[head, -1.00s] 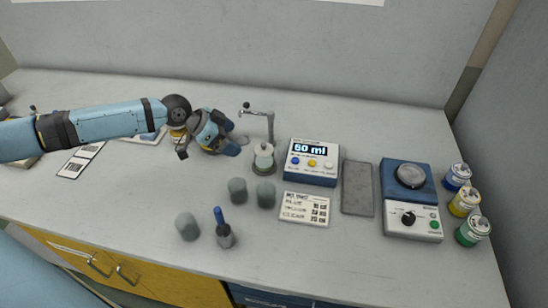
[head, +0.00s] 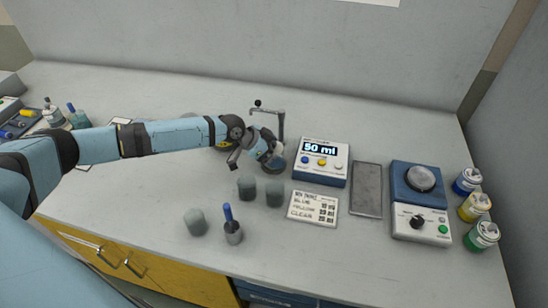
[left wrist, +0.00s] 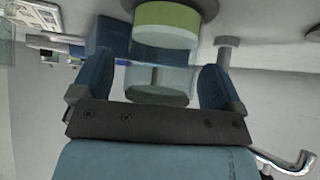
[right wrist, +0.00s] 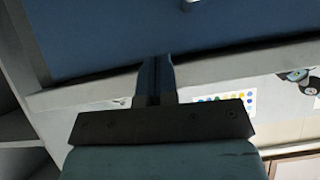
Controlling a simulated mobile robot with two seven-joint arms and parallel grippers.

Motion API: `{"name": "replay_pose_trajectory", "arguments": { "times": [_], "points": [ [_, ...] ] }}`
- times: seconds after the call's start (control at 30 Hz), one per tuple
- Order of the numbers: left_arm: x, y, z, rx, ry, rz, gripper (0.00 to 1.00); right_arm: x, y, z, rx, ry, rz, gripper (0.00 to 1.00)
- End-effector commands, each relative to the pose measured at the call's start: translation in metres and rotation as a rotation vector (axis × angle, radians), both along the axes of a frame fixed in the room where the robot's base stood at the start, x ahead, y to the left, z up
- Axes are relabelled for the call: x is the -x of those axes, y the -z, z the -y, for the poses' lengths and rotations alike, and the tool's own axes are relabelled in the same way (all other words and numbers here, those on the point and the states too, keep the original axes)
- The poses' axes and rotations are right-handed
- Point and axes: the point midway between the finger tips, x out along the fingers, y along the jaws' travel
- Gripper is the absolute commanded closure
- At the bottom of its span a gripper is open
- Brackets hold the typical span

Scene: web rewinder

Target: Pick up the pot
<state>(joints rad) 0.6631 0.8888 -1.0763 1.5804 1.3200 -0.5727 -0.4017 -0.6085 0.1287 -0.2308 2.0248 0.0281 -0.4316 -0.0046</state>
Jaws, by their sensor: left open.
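The pot (head: 277,160) is a small pale vessel standing below the spout of the metal tap stand (head: 281,122). In the head view my left gripper (head: 267,153) is beside it and hides part of it. In the left wrist view my left gripper (left wrist: 160,88) is open, with one finger on each side of a clear, greenish round body (left wrist: 158,84), apparently the pot. A gap shows beside each finger. A light green part (left wrist: 166,22) shows beyond it. My right gripper (right wrist: 154,82) has its fingers together and empty, in front of a blue panel.
A dosing box with a display (head: 322,160) stands close right of the pot. Two grey-green cups (head: 274,194) (head: 247,188) are just in front. A third cup (head: 196,221) and a blue-handled tool in a holder (head: 232,227) are nearer the front edge. A scale (head: 420,202) is farther right.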

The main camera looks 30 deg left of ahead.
Motion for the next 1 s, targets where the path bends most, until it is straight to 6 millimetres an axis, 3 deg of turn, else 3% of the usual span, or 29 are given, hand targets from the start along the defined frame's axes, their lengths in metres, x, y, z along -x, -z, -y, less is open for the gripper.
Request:
{"name": "replay_pose_trajectory", "arguments": {
  "times": [0.23, 0.4, 0.5, 0.8, 1.0],
  "points": [
    [-0.001, 0.002, 0.001, -0.001, -0.001, 0.0, 0.07, 0.0, 0.0, -0.002, -0.002, -0.002, 0.0, 1.0],
    [-0.001, 0.002, 0.001, -0.001, -0.001, 0.0, 0.46, 0.001, 0.0, -0.003, -0.003, -0.004, -0.001, 1.0],
    [-0.001, 0.002, 0.001, -0.001, -0.001, 0.0, 0.63, 0.001, 0.0, -0.003, -0.002, -0.004, -0.002, 1.0],
    [-0.001, -0.001, 0.001, 0.0, -0.001, 0.001, 0.63, 0.001, 0.0, -0.002, -0.001, -0.003, -0.003, 1.0],
    [-0.001, -0.017, 0.001, 0.001, 0.001, 0.002, 0.63, 0.001, 0.0, -0.001, -0.001, -0.003, -0.004, 1.0]
  ]
}}
